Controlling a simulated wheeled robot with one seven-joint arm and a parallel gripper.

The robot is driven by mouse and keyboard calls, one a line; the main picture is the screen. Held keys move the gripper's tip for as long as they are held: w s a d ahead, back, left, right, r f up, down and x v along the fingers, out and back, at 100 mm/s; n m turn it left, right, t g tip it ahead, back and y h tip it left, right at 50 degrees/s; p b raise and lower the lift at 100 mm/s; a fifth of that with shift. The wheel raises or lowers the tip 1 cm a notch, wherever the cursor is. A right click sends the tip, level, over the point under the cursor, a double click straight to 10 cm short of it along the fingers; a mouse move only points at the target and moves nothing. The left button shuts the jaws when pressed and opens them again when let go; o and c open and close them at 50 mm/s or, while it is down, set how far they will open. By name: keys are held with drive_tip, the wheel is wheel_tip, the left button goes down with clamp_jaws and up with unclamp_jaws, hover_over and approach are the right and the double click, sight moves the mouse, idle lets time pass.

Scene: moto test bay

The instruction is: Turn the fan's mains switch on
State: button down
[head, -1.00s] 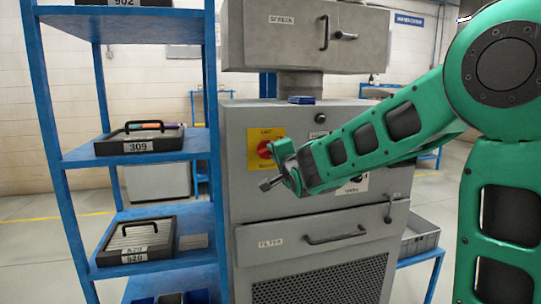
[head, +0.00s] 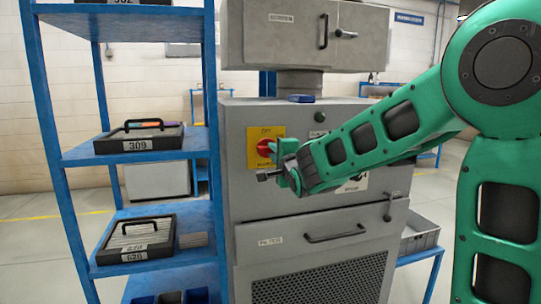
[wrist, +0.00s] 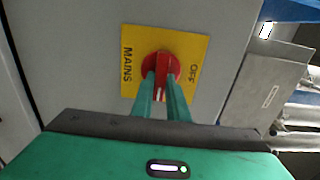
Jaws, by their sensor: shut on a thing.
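The mains switch is a red rotary knob (wrist: 161,69) on a yellow plate (wrist: 190,52) marked MAINS and OFF in the wrist view. In the head view the red knob (head: 265,148) and yellow plate (head: 256,133) are on the front of the grey fan cabinet (head: 245,190). My gripper (wrist: 162,82) has its two green fingers on either side of the knob's grip bar, shut on it. In the head view my gripper (head: 279,150) reaches the plate from the right and covers part of it. The knob's far side is hidden.
A blue shelf rack (head: 188,147) with black cases stands close on the left. A filter drawer with a handle (head: 335,236) is below the switch. A small blue box (head: 301,98) lies on the cabinet top. A grey crate (head: 420,236) is at right.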

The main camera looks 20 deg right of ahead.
drive_tip(key=shift+d+f, duration=0.25)
drive_tip(key=shift+f, duration=0.1)
drive_tip(key=c, duration=1.8)
unclamp_jaws()
drive_tip(key=shift+c, duration=0.2)
drive_tip(key=shift+o, duration=0.6)
drive_tip(key=shift+a+r, duration=0.1)
drive_tip(key=shift+r, duration=0.05)
drive_tip(key=shift+s, duration=0.1)
drive_tip(key=s, duration=1)
drive_tip(key=shift+s, duration=0.25)
